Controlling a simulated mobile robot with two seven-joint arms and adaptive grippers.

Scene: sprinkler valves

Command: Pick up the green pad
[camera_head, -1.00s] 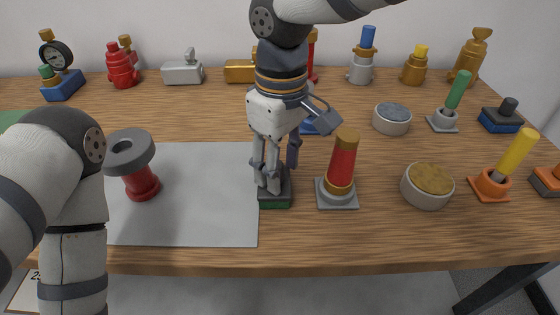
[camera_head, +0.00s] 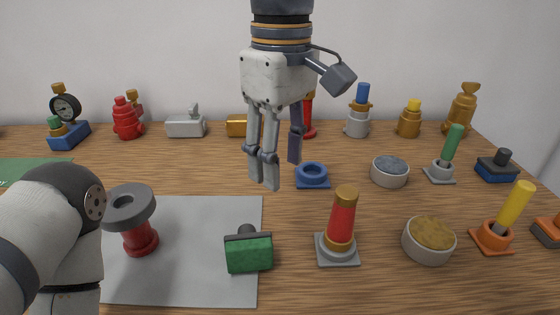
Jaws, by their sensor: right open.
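The green pad (camera_head: 249,253) lies tipped on its side at the right edge of the grey mat (camera_head: 190,285). Its green face is turned toward me, and its dark top and short knob (camera_head: 247,231) point away. My right gripper (camera_head: 278,170) hangs above and behind the pad, fingers down, apart and empty. It does not touch the pad. Of my left arm only a rounded link shows at the lower left, and its gripper is out of view.
A red and grey spool-like part (camera_head: 138,241) stands on the mat. Right of the pad stands a red and brass sprinkler piece (camera_head: 342,222) on a grey base, close by. A blue ring (camera_head: 312,176) lies behind. Round tins (camera_head: 429,242) and stamps stand to the right; several valves line the back.

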